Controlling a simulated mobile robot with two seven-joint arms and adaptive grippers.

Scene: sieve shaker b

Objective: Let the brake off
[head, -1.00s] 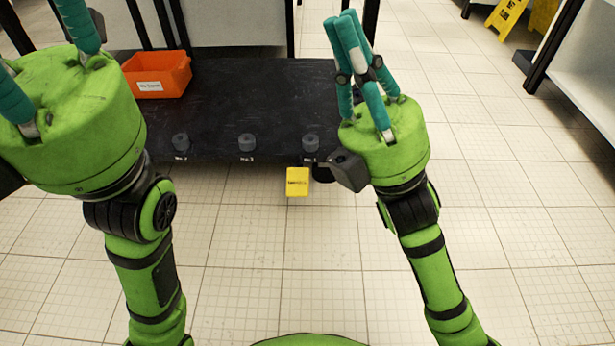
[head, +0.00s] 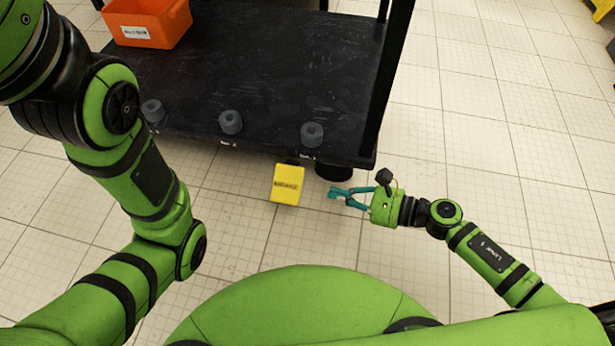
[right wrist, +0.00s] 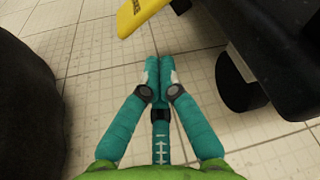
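The yellow brake pedal (head: 287,184) sticks out low from the front edge of the black cart; its label is too small to read. It also shows at the top of the right wrist view (right wrist: 138,12). My right gripper (head: 335,193) is low, to the right of the pedal and apart from it. In the right wrist view its teal fingertips (right wrist: 152,64) are together with nothing between them, below the pedal in the picture. My left arm runs off the top left of the head view, so its gripper is hidden.
The cart's black deck (head: 270,75) carries an orange bin (head: 146,22) and several dark grey round pieces along its front edge. A black caster wheel (head: 333,171), also in the right wrist view (right wrist: 238,88), sits just right of the pedal.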

